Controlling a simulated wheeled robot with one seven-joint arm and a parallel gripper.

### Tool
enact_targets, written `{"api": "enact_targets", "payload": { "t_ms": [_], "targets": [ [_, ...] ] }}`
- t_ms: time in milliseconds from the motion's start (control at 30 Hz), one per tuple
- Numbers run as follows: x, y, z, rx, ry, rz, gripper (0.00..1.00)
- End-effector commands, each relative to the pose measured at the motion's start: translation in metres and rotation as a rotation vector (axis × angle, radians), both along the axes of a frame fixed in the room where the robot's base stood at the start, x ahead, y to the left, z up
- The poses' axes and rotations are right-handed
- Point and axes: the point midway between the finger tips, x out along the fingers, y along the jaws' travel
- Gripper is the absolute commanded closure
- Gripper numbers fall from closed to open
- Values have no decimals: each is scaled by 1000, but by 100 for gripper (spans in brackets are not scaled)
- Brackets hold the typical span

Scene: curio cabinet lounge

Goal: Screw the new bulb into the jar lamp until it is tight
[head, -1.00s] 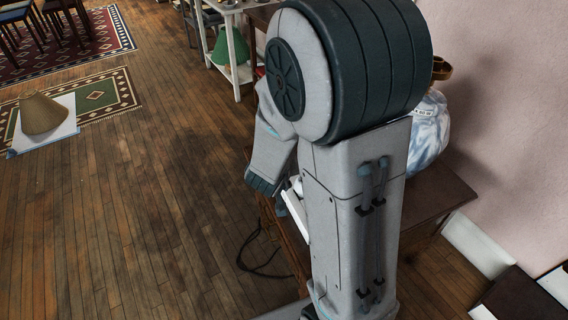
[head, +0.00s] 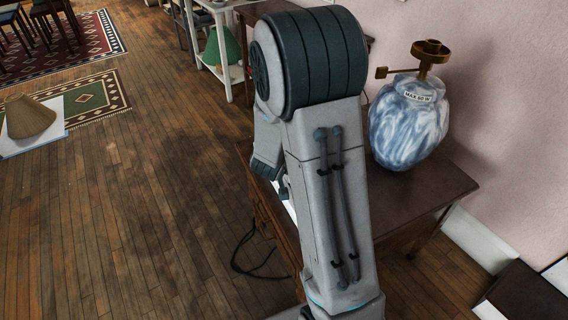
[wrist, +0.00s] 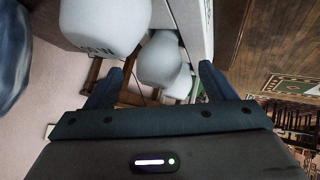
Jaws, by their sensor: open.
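The jar lamp (head: 408,130) stands upright on the dark wooden table (head: 440,185), right of my arm. It has a blue-and-white marbled body, a "MAX 60 W" label and a brass socket (head: 430,52) on top with no bulb in it. In the wrist view a blue edge of the lamp (wrist: 10,60) shows at the left. My gripper (wrist: 162,72) is open. A white bulb (wrist: 160,60) shows between its fingers, apart from them as far as I can tell. A larger-looking bulb (wrist: 105,20) with partly cut print ending in "W" is at upper left; another (wrist: 179,86) is partly hidden.
A pale box or tray wall (wrist: 188,18) runs beside the bulbs. A dark cable (head: 245,255) lies on the floor by the table. A tan lampshade (head: 28,117) sits on a sheet at left; a white shelf (head: 230,85) stands behind. Open floor lies left of the table.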

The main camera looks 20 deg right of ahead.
Motion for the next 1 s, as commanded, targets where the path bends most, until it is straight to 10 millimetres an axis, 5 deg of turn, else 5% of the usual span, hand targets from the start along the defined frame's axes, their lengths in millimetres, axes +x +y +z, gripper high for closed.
{"api": "enact_targets", "payload": {
  "t_ms": [100,400,600,1000],
  "targets": [
    [11,-8,-18,0,0,-3,23],
    [17,-11,-19,0,0,0,23],
    [17,-11,-19,0,0,0,71],
    [17,-11,-13,0,-1,0,72]
  ]
}}
